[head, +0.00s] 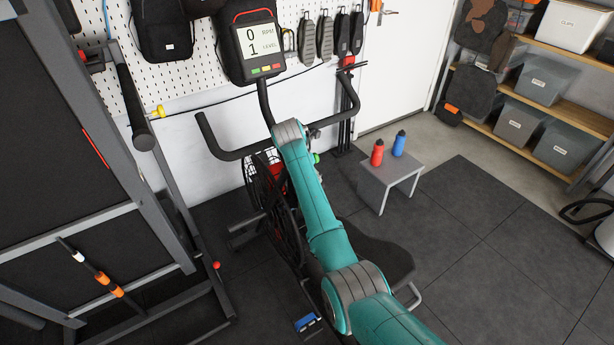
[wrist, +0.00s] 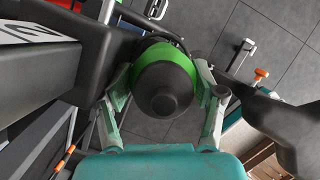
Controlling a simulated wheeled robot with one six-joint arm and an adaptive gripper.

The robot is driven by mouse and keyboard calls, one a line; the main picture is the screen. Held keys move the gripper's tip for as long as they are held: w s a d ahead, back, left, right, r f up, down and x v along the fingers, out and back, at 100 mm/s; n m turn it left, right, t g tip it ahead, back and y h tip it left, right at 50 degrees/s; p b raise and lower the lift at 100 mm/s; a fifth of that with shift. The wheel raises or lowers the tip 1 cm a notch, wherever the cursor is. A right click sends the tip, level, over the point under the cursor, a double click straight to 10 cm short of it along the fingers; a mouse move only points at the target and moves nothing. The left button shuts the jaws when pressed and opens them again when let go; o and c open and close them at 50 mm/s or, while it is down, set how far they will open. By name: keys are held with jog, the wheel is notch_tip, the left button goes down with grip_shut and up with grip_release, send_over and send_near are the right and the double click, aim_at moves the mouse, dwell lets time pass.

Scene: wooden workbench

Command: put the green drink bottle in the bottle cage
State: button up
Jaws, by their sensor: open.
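The green drink bottle (wrist: 178,62) shows end-on in the wrist view, its black cap (wrist: 168,90) towards the camera. My gripper (wrist: 163,82) is open, with one finger on each side of the bottle; I cannot tell whether either finger touches it. In the head view a small bit of green, likely the bottle (head: 316,158), shows just right of my arm below the exercise bike's handlebar. My arm hides the gripper there. Dark curved parts lie behind the bottle in the wrist view; I cannot make out the bottle cage or whether the bottle sits in it.
The exercise bike's handlebar (head: 222,151) and console (head: 258,44) stand close around my arm. A grey side table (head: 399,172) at right holds a red bottle (head: 377,153) and a blue bottle (head: 399,144). A dark rack frame fills the left. The floor at right is clear.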

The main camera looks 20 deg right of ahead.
jog(key=v, duration=1.3)
jog(key=shift+w, duration=0.15)
